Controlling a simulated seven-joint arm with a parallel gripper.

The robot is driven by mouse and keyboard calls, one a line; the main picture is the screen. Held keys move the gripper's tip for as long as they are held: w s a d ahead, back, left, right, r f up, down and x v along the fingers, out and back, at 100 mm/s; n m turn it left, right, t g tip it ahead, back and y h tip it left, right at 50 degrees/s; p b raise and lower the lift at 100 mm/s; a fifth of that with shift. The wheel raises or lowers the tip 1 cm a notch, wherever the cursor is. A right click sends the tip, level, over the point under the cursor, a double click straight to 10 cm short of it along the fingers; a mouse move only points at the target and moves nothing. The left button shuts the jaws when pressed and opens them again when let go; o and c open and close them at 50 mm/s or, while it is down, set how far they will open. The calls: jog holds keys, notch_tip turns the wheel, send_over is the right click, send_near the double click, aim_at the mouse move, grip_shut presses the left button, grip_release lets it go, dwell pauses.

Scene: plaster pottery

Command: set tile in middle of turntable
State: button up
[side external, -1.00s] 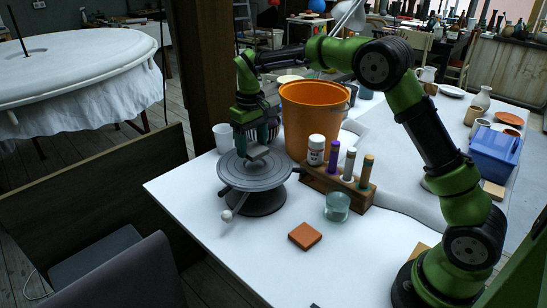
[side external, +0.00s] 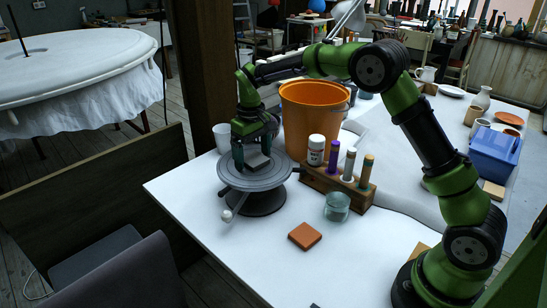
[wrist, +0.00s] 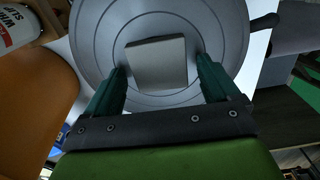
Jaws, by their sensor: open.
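A grey square tile (wrist: 156,62) lies flat on the grey round turntable (wrist: 95,35), inside its ring lines and close to their middle. In the side external view the tile (side external: 257,161) shows on top of the turntable (side external: 232,179), partly behind my fingers. My gripper (wrist: 161,64) is open, with one green finger on either side of the tile and visible gaps between. In the side external view my gripper (side external: 254,157) points down at the turntable top. Whether the fingertips touch the turntable I cannot tell.
An orange bucket (side external: 313,122) stands right behind the turntable. A white cup (side external: 223,138) is at its back left. A wooden rack (side external: 335,185) with tubes and a glass jar (side external: 337,207) are to the right. A terracotta square (side external: 305,236) lies in front on clear table.

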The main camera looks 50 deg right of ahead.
aim_at(253, 157)
jog(key=shift+r, duration=0.1)
notch_tip(253, 157, up, 12)
jog(key=s+r+t, duration=0.2)
jog(key=s+r, duration=0.3)
jog(key=s, duration=0.2)
jog(key=s+a+f+m+t+y, duration=0.1)
jog(key=s+f+t, duration=0.1)
jog(key=s, duration=0.8)
jog(key=s+a+f+m+t+y, duration=0.1)
jog(key=s+f+m+t, duration=0.1)
jog(key=s, duration=0.9)
jog(key=shift+a+f+m+t, duration=0.15)
jog(key=shift+a+m+t, duration=0.2)
jog(key=shift+t, duration=0.25)
